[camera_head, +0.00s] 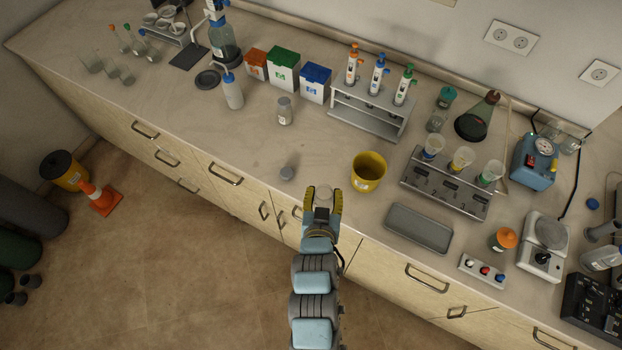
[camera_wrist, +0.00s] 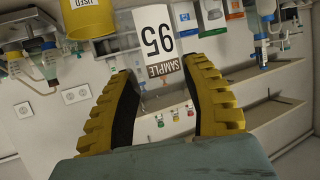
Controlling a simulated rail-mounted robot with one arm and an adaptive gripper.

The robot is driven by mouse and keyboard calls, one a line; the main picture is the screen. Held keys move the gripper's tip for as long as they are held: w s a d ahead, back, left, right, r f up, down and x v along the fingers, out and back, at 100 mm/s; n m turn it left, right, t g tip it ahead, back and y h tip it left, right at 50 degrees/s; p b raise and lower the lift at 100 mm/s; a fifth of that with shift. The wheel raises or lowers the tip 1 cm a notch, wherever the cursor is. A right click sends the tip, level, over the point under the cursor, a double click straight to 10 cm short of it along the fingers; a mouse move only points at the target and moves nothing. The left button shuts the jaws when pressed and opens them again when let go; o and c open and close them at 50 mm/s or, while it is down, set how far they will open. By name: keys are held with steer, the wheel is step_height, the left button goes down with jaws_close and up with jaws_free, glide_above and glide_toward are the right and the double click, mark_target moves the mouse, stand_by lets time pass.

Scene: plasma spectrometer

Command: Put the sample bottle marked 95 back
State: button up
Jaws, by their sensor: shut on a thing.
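My gripper (camera_head: 322,205) is over the front edge of the bench, with its yellow fingers shut on a sample bottle (camera_head: 323,193). In the wrist view, the label of the bottle (camera_wrist: 158,42) reads "SAMPLE 95" and shows between the two fingers of my gripper (camera_wrist: 160,95). Much of the bottle is hidden by the fingers in the head view.
A yellow bucket (camera_head: 368,172) stands right of my gripper; its label reads "USED" in the wrist view (camera_wrist: 88,15). A grey tray (camera_head: 419,228), a rack with pipettes (camera_head: 368,112) and coloured boxes (camera_head: 284,70) stand around. The bench left of the lid-like piece is clear.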

mark_target(322, 191)
steer(key=b+x, duration=0.4)
steer(key=b, duration=0.1)
steer(key=shift+w+a+f, duration=0.25)
steer(key=shift+f, duration=0.05)
steer(key=shift+w+a+f+b, duration=0.15)
steer(key=shift+w+f, duration=1.15)
steer(key=shift+w, duration=0.25)
steer(key=shift+w+a+f+b, duration=0.1)
steer(key=shift+w+f+b, duration=0.05)
steer(key=shift+w+f, duration=1.3)
steer(key=shift+w+a+f+b, duration=0.15)
steer(key=shift+w+f, duration=0.95)
steer(key=shift+w, duration=0.55)
steer(key=shift+f, duration=1.4)
steer(key=shift+f, duration=0.15)
steer(key=o, duration=1.1)
